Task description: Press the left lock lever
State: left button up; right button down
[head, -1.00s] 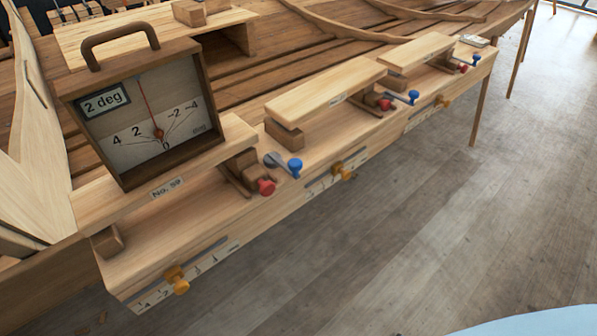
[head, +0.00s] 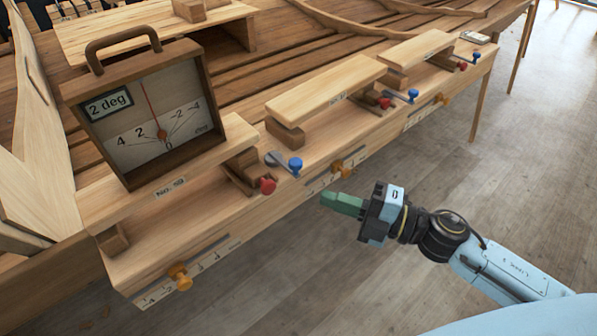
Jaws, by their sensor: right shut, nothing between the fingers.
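Three stations stand along the bench, each with a red knob and a blue-knobbed lever. At the leftmost station, a lever with a grey pivot and blue knob (head: 294,166) lies on the bench top beside a red knob (head: 267,185). Similar blue knobs are at the middle station (head: 412,95) and the far right station (head: 475,56). No label shows which one is the lock lever. My right gripper (head: 341,204), with green fingers, is shut and empty. It is in front of the bench, to the lower right of the leftmost blue knob and apart from it. My left gripper is out of view.
A wooden dial gauge (head: 157,112) reading "2 deg" stands on the left plank. Orange knobs sit on the front scales, at left (head: 180,277) and middle (head: 340,168). Wooden planks (head: 326,90) overhang the bench top. Open floor (head: 480,180) lies in front.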

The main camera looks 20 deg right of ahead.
aim_at(299, 174)
jog(key=w+a, duration=0.1)
jog(key=w, duration=0.1)
jog(key=w+a+p, duration=0.1)
jog(key=w+a, duration=0.1)
jog(key=w, duration=0.1)
jog(key=w+a, duration=0.1)
jog(key=w, duration=0.2)
jog(key=shift+w+a+p, duration=0.15)
jog(key=shift+a+p, duration=0.2)
jog(key=shift+p, duration=0.05)
jog(key=shift+w+d+f, duration=0.1)
jog(key=shift+w+d, duration=0.1)
jog(key=shift+d, duration=0.2)
jog(key=shift+w+d+n+g+y+b, duration=0.1)
jog(key=shift+d+n+g+y+b, duration=0.3)
jog(key=shift+g+b, duration=0.15)
